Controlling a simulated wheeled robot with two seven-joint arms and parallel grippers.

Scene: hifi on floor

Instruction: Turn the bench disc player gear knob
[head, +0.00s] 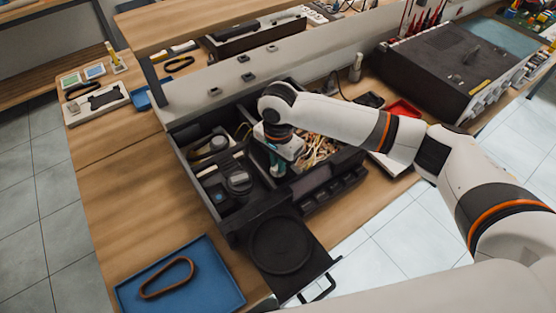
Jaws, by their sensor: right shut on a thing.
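The disc player (240,226) is an open black case on the wooden bench, its disc tray (283,247) slid out at the front. Dark round parts and a bundle of loose wires (318,150) show inside. My right gripper (277,172) reaches down into the case from above, between the dark parts and the wires. It is shut on a small part there, seemingly the gear knob. The knob itself is hidden by the gripper, so its turn angle cannot be told. My left gripper is not in view.
A blue tray (215,270) with a brown belt loop (167,278) lies at the front left of the bench. A big dark device (440,75) and a red tray (404,109) stand at the right. Bare wood (125,205) lies left of the player.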

